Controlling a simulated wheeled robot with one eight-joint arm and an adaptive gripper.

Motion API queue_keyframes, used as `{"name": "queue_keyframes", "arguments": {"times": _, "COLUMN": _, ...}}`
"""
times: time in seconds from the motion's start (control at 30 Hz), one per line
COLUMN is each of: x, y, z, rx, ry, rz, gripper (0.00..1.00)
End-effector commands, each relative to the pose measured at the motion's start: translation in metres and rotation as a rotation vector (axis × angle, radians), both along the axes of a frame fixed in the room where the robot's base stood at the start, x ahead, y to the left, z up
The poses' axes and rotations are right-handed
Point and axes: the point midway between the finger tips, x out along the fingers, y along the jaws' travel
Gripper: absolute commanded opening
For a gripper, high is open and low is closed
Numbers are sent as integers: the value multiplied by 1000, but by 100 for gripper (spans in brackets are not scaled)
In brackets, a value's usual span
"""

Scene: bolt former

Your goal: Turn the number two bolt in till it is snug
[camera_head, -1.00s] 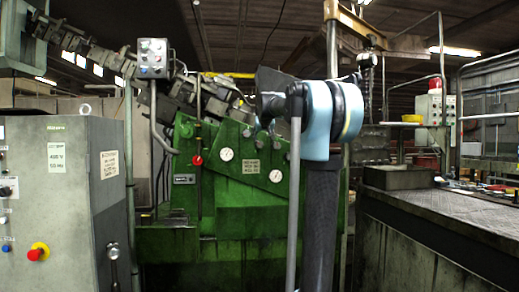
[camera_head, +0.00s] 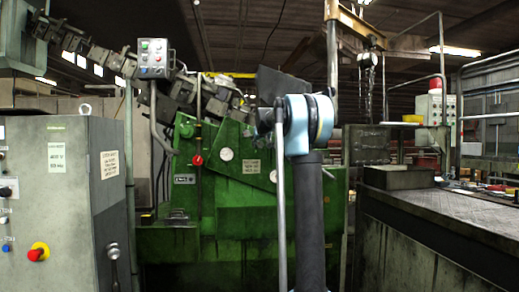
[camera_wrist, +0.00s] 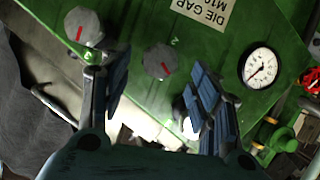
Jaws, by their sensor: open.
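The green bolt former (camera_head: 235,215) stands ahead in the head view. In the wrist view its green panel carries two grey round heads with red marks. One grey head (camera_wrist: 158,62) has a "2" beside it and appears between my fingertips; I take it as the number two bolt. The other grey head (camera_wrist: 85,27) is at upper left, just beyond my left finger. My gripper (camera_wrist: 157,78) is open, its blue-padded fingers apart on either side of the number two bolt. I see no contact, and the depth gap is unclear. My arm hides the gripper in the head view.
A white dial gauge (camera_wrist: 258,68) and a red handle (camera_wrist: 311,82) are right of my fingers. A "DIE GAP" label (camera_wrist: 203,10) is above. A grey control cabinet (camera_head: 60,200) stands left and a dark bench (camera_head: 430,225) right in the head view.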

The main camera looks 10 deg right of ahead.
Motion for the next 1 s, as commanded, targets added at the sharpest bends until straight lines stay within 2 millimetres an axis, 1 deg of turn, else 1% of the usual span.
{"name": "queue_keyframes", "arguments": {"times": 0.03, "x": 8, "y": -1, "z": -3, "rx": 0, "ry": 0, "rz": 0, "gripper": 56}}
{"name": "queue_keyframes", "arguments": {"times": 0.2, "x": 29, "y": -2, "z": -12, "rx": 0, "ry": 0, "rz": 0, "gripper": 56}}
{"name": "queue_keyframes", "arguments": {"times": 0.4, "x": 45, "y": -3, "z": -18, "rx": -1, "ry": 0, "rz": 0, "gripper": 56}}
{"name": "queue_keyframes", "arguments": {"times": 0.6, "x": 51, "y": -3, "z": -21, "rx": -1, "ry": 0, "rz": 0, "gripper": 56}}
{"name": "queue_keyframes", "arguments": {"times": 0.83, "x": 51, "y": -3, "z": -21, "rx": -1, "ry": 0, "rz": 0, "gripper": 56}}
{"name": "queue_keyframes", "arguments": {"times": 0.87, "x": 51, "y": -3, "z": -21, "rx": -1, "ry": 0, "rz": 0, "gripper": 54}}
{"name": "queue_keyframes", "arguments": {"times": 0.9, "x": 51, "y": -3, "z": -21, "rx": -1, "ry": 0, "rz": 0, "gripper": 45}}
{"name": "queue_keyframes", "arguments": {"times": 0.97, "x": 51, "y": -3, "z": -21, "rx": -1, "ry": 0, "rz": 0, "gripper": 32}}
{"name": "queue_keyframes", "arguments": {"times": 1.0, "x": 51, "y": -3, "z": -21, "rx": -1, "ry": 0, "rz": 0, "gripper": 22}}
